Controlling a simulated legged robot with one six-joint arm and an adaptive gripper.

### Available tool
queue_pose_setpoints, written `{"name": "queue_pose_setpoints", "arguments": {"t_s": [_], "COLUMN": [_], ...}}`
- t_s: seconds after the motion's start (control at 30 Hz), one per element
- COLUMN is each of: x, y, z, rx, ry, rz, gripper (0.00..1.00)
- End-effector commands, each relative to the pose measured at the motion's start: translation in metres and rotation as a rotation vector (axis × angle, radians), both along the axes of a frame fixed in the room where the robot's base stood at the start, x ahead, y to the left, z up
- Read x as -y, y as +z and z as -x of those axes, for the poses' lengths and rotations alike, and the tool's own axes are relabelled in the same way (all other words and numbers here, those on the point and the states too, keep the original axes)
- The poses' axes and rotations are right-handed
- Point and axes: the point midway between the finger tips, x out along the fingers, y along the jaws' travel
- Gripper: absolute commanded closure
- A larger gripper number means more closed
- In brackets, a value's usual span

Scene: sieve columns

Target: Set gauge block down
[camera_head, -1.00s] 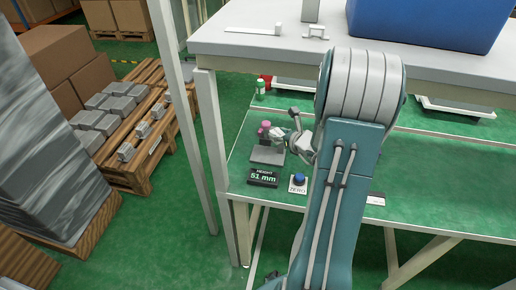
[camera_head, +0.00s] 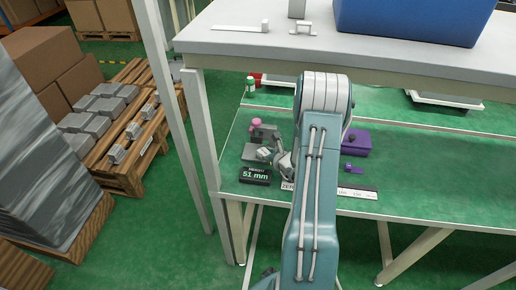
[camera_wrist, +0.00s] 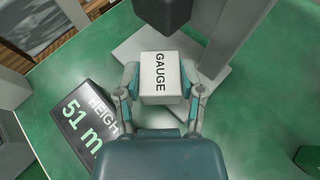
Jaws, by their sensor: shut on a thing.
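The gauge block (camera_wrist: 160,76) is a pale block marked GAUGE, held between the two fingers of my gripper (camera_wrist: 161,84) in the wrist view. In the head view my gripper (camera_head: 274,156) is low over the lower green shelf, beside the height gauge (camera_head: 263,134) with its pink knob. The block (camera_head: 264,153) shows small there, over the gauge's grey base plate (camera_wrist: 133,42). I cannot tell whether the block touches the plate. A dark gauge part (camera_wrist: 170,14) hangs just beyond the block. The display (camera_head: 256,175) reads 51 mm.
A ZERO label (camera_head: 287,186) is partly behind my arm. A purple box (camera_head: 356,141), a small purple item (camera_head: 353,167) and a white strip (camera_head: 357,193) lie right of my arm. The upper bench (camera_head: 240,45) overhangs the shelf. The shelf's right side is mostly clear.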

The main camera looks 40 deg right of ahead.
Motion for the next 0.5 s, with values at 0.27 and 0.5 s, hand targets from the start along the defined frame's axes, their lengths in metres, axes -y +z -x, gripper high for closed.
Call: {"name": "queue_pose_setpoints", "arguments": {"t_s": [0.27,0.5], "x": [0.002,0.003], "y": [0.0,-0.012], "z": [-0.039,-0.045], "rx": [0.002,0.0], "ry": [0.002,-0.001], "rz": [0.0,-0.002], "gripper": [1.0,1.0]}}
